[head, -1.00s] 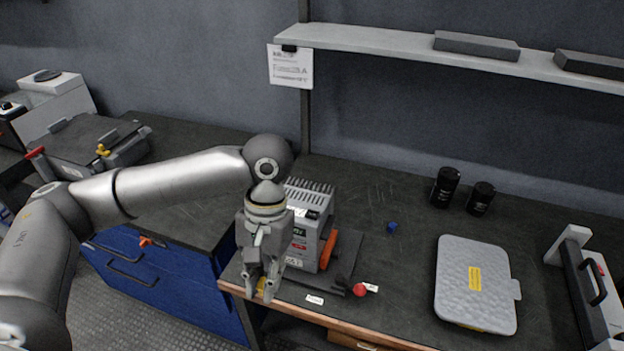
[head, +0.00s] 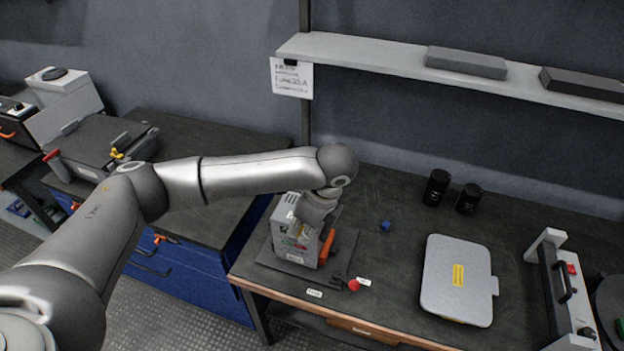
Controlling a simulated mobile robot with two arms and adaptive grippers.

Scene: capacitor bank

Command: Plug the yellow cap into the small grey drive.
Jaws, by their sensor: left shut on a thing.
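The small grey drive (head: 291,246) stands upright on a dark mat near the front edge of the bench, with an orange lever on its right side. My left arm reaches in from the left, and its wrist is above the drive. My left gripper (head: 299,214) is over the drive's top and partly hides it. It is shut on the yellow cap, which showed between its fingertips earlier. The cap is now mostly hidden, and I cannot tell whether it touches the drive. My right gripper is not in view.
A red cap (head: 353,285) lies right of the mat, and a blue cap (head: 386,226) lies farther back. A grey case (head: 457,280) and two black cylinders (head: 438,188) stand to the right. A shelf (head: 400,64) runs above the bench.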

